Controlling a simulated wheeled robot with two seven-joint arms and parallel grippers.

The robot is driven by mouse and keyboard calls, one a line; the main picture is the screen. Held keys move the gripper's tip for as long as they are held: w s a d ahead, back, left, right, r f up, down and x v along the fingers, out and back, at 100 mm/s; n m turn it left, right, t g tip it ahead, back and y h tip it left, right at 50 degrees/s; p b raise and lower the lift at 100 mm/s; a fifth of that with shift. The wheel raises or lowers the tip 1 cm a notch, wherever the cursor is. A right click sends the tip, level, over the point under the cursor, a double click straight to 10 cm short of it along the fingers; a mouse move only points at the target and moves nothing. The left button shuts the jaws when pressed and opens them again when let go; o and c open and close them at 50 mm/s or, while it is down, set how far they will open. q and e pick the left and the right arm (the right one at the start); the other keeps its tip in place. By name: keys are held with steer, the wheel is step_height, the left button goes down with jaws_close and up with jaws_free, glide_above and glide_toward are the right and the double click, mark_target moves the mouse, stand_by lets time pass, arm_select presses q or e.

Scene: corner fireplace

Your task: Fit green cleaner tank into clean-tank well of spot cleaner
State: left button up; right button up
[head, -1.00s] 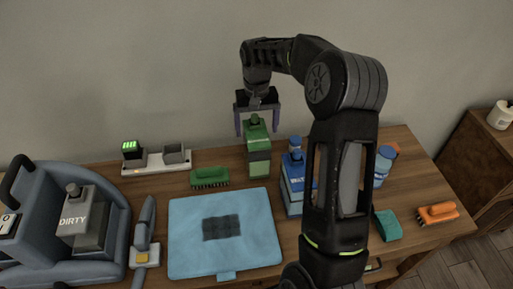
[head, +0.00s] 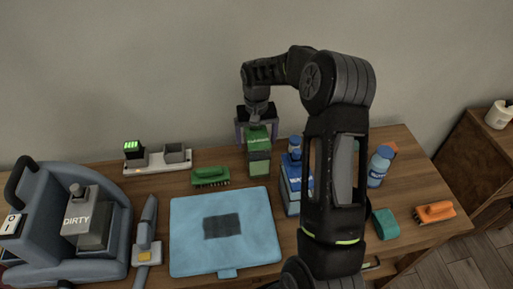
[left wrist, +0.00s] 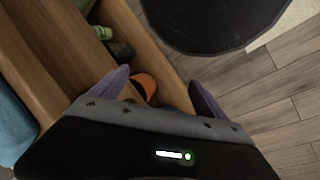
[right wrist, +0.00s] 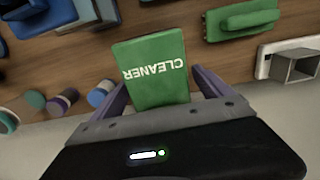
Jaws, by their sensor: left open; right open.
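The green cleaner tank (head: 259,160) stands upright at the back of the table, with its label CLEANER in the right wrist view (right wrist: 155,72). My right gripper (head: 257,130) is open around its upper part, one finger on each side; I cannot tell if they touch it. The blue-grey spot cleaner (head: 110,195) stands at the far left with a grey DIRTY tank (head: 88,225) in it. I cannot make out its clean-tank well. My left gripper (left wrist: 160,78) is open and empty in the left wrist view; the head view does not show it.
A blue bottle (head: 293,185) stands close right of the tank; another blue bottle (head: 381,165) is farther right. A green brush (head: 210,176) lies to the left, before a white tray (head: 160,162). A light-blue mat (head: 255,235) lies in front. An orange brush (head: 434,212) lies right.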

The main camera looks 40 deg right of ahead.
stand_by(0.3)
jaws_close()
stand_by(0.9)
